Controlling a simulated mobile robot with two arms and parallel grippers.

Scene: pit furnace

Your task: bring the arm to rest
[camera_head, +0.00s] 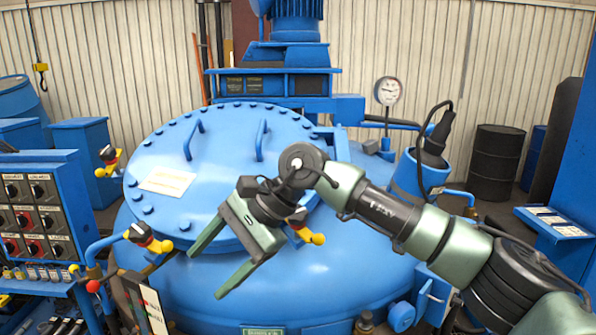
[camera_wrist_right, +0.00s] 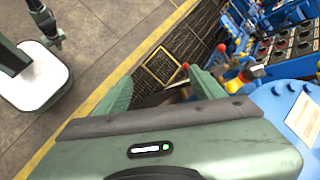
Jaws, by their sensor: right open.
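My right arm (camera_head: 385,215) comes in from the right and reaches across the front of the blue furnace vessel (camera_head: 330,265). My right gripper (camera_head: 205,275) is open and empty, with its two green fingers apart and pointing down and to the left in front of the lid. In the right wrist view the fingers of the right gripper (camera_wrist_right: 162,92) also stand apart with nothing held between them. My left gripper does not show in the head view.
The bolted lid (camera_head: 220,150) has two handles. A gauge (camera_head: 388,91) and a black drum (camera_head: 496,160) are behind. A yellow floor line (camera_wrist_right: 108,82) borders grey floor.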

